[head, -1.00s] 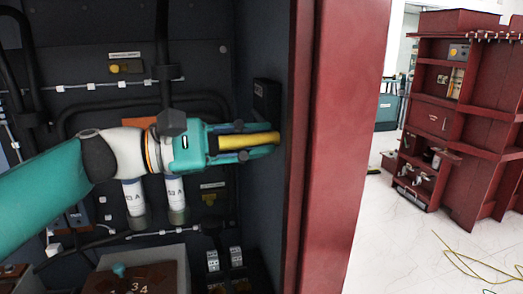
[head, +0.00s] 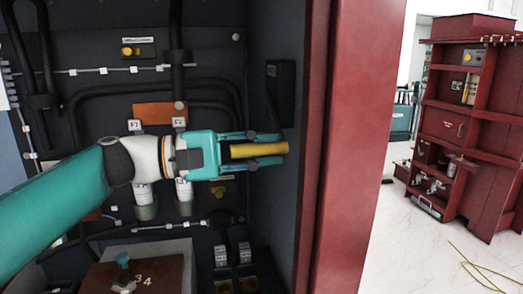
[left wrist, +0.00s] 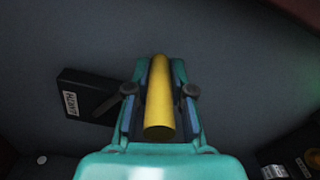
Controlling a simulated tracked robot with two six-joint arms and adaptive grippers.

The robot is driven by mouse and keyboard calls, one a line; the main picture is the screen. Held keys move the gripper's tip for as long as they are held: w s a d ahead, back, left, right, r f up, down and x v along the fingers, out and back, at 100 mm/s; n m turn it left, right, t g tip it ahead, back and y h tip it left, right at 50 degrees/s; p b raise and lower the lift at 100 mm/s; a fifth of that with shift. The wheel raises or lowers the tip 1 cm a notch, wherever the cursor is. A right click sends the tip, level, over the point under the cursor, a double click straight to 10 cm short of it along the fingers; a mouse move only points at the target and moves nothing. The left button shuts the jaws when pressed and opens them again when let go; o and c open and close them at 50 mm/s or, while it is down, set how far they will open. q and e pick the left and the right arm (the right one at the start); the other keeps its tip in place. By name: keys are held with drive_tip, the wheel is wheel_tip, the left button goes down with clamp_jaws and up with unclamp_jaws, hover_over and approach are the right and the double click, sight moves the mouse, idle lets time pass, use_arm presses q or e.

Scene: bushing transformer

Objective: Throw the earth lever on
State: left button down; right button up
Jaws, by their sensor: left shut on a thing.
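The yellow lever handle (head: 259,150) sticks out from the dark right side wall of the cabinet, lying nearly level. My left gripper (head: 270,145) is shut on it, with one finger above and one below in the head view. In the left wrist view, the yellow handle (left wrist: 159,100) lies between the two fingers (left wrist: 160,90). A black box (head: 280,88) is on the same wall above the handle. The box shows left of the gripper in the left wrist view (left wrist: 85,97) with a small white label, seemingly reading EARTH. The lever's pivot is hidden. My right gripper is out of view.
The cabinet's red door post (head: 345,140) stands close right of the gripper. Behind my left arm are black pipes, an orange plate (head: 160,112) and white-and-grey cylinders (head: 145,200). A brown numbered block (head: 125,275) sits below. A red cabinet (head: 455,130) stands far right.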

use_arm(q)
drive_tip(key=shift+d+f, duration=0.1)
drive_tip(key=shift+f, duration=0.3)
drive_tip(key=c, duration=1.2)
unclamp_jaws()
drive_tip(key=shift+o, duration=0.9)
drive_tip(key=shift+r, duration=0.1)
drive_tip(key=shift+r, duration=0.1)
drive_tip(key=v, duration=1.2)
drive_tip(key=shift+w, duration=0.1)
